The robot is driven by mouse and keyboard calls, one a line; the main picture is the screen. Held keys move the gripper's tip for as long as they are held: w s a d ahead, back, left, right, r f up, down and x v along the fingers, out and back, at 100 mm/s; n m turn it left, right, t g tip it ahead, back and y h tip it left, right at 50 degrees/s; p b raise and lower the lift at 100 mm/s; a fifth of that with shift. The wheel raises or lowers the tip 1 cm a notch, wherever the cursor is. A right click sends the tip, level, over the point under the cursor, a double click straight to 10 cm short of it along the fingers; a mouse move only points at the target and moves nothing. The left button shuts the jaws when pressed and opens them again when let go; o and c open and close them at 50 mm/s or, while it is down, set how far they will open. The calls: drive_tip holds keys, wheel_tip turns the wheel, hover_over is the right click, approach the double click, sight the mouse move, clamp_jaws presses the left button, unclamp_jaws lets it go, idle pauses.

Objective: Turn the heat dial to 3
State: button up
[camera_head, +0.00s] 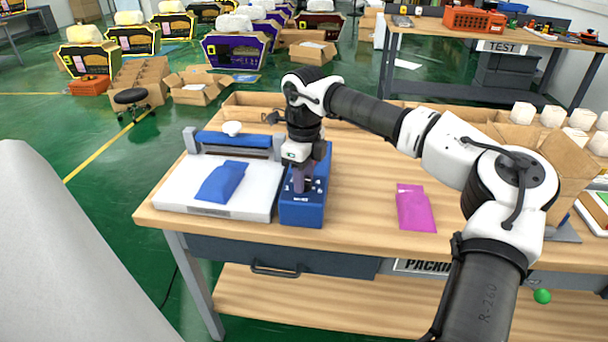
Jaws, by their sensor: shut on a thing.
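The heat dial's blue control box (302,215) stands at the left part of the wooden table, right beside a white and blue sealing machine (236,140). White marks show on the top of the box. My gripper (304,186) points straight down over the box and is shut on the heat dial. The dial itself is mostly hidden by my gripper, and I cannot read which number it points at.
A blue pouch (222,182) lies on the white machine bed (175,188). A magenta pouch (415,208) lies to the right on the wooden table (362,190). An open cardboard box (540,140) and several white objects stand at the right. The table between box and magenta pouch is clear.

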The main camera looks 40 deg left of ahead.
drive_tip(key=n+p, duration=0.1)
drive_tip(key=n, duration=0.3)
drive_tip(key=shift+r+p, duration=0.1)
drive_tip(key=shift+p, duration=0.25)
drive_tip(key=n+p, duration=0.1)
drive_tip(key=n, duration=0.4)
drive_tip(key=shift+n, duration=0.4)
drive_tip(key=n+p, duration=0.1)
drive_tip(key=n, duration=0.3)
drive_tip(key=shift+n, duration=0.3)
drive_tip(key=n, duration=0.4)
drive_tip(key=shift+n, duration=0.4)
drive_tip(key=o, duration=1)
drive_tip(key=shift+c, duration=0.2)
